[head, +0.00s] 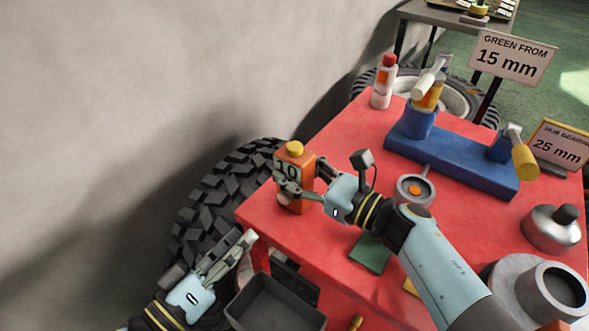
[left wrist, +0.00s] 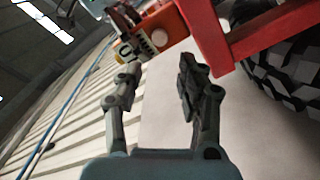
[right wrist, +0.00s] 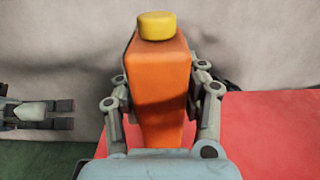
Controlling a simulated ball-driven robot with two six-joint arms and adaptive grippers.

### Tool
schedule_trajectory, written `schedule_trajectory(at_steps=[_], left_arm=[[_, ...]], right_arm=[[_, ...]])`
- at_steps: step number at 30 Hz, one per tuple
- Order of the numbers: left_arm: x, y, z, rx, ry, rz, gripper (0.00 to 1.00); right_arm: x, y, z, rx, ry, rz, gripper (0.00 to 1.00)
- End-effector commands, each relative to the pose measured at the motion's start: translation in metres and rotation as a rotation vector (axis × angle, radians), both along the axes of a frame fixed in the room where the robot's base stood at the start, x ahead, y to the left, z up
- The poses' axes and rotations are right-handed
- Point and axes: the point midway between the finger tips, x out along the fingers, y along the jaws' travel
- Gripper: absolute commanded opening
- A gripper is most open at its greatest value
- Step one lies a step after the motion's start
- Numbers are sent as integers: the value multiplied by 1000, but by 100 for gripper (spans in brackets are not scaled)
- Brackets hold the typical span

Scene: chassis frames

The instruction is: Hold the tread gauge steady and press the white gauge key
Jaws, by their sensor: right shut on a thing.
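The tread gauge (head: 307,168) is an orange box with a yellow knob (head: 295,148) on top and a display reading 10. It stands upright at the red table's left corner. My right gripper (head: 301,186) is shut on it, with a finger on either side in the right wrist view (right wrist: 160,95). The white gauge key (left wrist: 159,38) shows on the gauge's face in the left wrist view; in the head view it is partly hidden by a finger. My left gripper (head: 238,243) is open and empty, below and left of the gauge, apart from it.
The red table (head: 335,235) carries a blue stand (head: 450,165), a red-capped bottle (head: 384,82), a small round grey part (head: 414,190) and metal parts at right. A tyre (head: 225,190) leans by the wall. A dark bin (head: 275,305) sits near my left gripper.

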Motion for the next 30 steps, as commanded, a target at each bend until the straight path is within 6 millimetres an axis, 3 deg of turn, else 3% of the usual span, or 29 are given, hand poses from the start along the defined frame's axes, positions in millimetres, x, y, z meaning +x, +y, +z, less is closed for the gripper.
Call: schedule_trajectory(at_steps=[9,18,30], left_arm=[[0,0,0,0,0,0,38],[0,0,0,0,0,0,1],[0,0,0,0,0,0,0]], right_arm=[[0,0,0,-1,1,0,0],[0,0,0,-1,1,0,0],[0,0,0,-1,1,0,0]])
